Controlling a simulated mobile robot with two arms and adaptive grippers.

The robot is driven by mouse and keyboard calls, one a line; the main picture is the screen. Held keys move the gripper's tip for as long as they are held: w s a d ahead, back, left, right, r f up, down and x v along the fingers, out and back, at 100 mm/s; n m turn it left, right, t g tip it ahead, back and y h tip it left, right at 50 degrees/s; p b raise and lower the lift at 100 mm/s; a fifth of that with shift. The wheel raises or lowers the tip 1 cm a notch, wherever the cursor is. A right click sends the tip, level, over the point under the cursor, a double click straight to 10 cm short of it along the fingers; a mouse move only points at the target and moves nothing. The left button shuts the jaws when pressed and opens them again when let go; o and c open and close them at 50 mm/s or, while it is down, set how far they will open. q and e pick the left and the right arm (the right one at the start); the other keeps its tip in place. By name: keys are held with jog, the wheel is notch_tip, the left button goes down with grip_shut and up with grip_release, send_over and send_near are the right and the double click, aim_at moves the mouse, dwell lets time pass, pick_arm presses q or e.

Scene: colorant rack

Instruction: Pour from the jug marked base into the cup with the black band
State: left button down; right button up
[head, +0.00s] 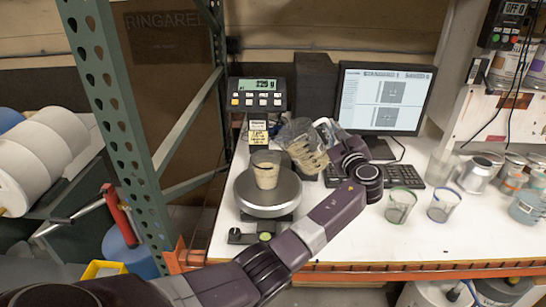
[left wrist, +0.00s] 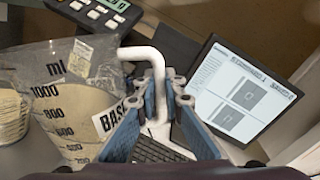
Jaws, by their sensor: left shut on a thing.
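The clear jug marked BASE (head: 301,150) has black volume marks and beige liquid inside. It is held tilted to the right of the scale, with its mouth toward the upper left. In the left wrist view the jug (left wrist: 70,112) shows its BASE label and pale handle (left wrist: 157,75). My left gripper (left wrist: 160,100) is shut on that handle; in the head view the gripper (head: 332,135) is partly hidden by its own wrist. The cup with a dark rim band (head: 265,173) stands upright on the scale, holding beige liquid. My right gripper is not in view.
The round scale (head: 268,204) stands under the cup, with a lit display (head: 258,90) behind. A green-banded cup (head: 399,207) and a blue-banded cup (head: 442,206) stand right of my arm. A monitor (head: 384,98) and keyboard (head: 405,176) stand behind. Several jars crowd the right side.

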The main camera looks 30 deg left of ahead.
pick_arm(q)
jog(key=shift+w+d+f+m+b, duration=1.55)
jog(key=shift+w+f+m+b, duration=1.15)
jog(key=shift+f, duration=1.55)
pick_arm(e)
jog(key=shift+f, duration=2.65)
pick_arm(q)
jog(key=shift+m, duration=0.4)
jog(key=r+p, duration=0.2)
jog(key=s+r+p, duration=0.1)
jog(key=r+p, duration=0.2)
jog(key=shift+s, duration=0.15)
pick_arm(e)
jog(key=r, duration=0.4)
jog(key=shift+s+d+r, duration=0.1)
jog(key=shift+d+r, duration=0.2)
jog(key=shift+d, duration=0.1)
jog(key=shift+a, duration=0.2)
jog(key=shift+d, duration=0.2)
